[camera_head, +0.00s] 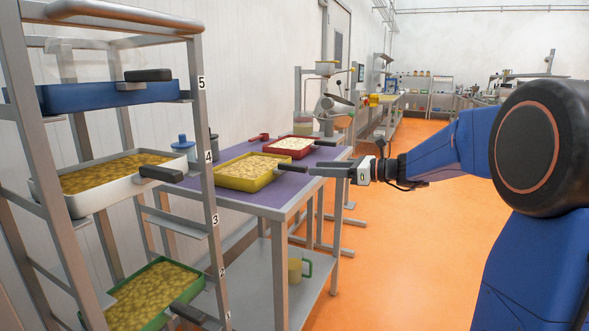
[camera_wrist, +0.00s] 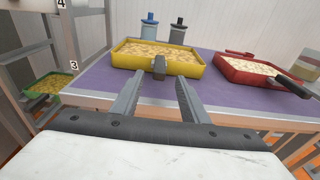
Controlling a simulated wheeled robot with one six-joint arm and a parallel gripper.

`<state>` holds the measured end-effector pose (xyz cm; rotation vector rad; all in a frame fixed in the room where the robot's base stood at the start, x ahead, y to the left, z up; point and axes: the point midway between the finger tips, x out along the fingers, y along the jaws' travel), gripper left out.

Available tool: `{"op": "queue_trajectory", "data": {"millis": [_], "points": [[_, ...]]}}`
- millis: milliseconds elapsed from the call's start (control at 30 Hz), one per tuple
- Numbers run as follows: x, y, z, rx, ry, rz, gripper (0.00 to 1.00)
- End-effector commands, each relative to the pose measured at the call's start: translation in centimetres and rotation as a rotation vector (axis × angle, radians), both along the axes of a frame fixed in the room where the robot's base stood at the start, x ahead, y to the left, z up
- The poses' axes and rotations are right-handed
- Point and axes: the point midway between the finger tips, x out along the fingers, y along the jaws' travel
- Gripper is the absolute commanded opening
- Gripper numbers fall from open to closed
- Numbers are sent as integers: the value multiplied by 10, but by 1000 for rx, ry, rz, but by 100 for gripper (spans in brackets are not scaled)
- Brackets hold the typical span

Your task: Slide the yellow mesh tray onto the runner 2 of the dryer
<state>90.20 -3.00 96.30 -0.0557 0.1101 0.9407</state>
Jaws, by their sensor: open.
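The yellow mesh tray (camera_head: 238,184) lies flat on the purple table top, filled with pale pieces. It also shows in the wrist view (camera_wrist: 140,67), with its dark handle (camera_wrist: 160,66) pointing toward me. My gripper (camera_head: 314,171) is open and empty; in the wrist view its fingertips (camera_wrist: 160,79) lie to either side of the handle's near end. I cannot tell how far the handle reaches between them. The dryer (camera_head: 203,150) is the grey rack at left, numbered 1 to 5. Runner 2 is by its label (camera_head: 222,272); its rails are hard to make out.
The rack holds a blue tray (camera_head: 90,97) at 5, a white tray (camera_head: 95,197) at 4 and a green tray (camera_head: 165,313) low down. Runner 3 (camera_head: 180,226) looks empty. A red tray (camera_head: 288,152) and two bottles share the table. The orange floor at right is open.

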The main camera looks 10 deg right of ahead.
Motion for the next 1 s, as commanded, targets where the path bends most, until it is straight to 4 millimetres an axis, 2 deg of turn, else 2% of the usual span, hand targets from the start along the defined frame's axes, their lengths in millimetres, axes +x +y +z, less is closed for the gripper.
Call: {"op": "queue_trajectory", "data": {"millis": [33,200,500,933,1000], "points": [[6,11,-2,1,1,5,41],[26,38,-6,0,2,5,41],[51,71,-11,0,0,3,41],[56,78,-12,-1,1,0,41],[56,78,-12,-1,1,0,24]]}}
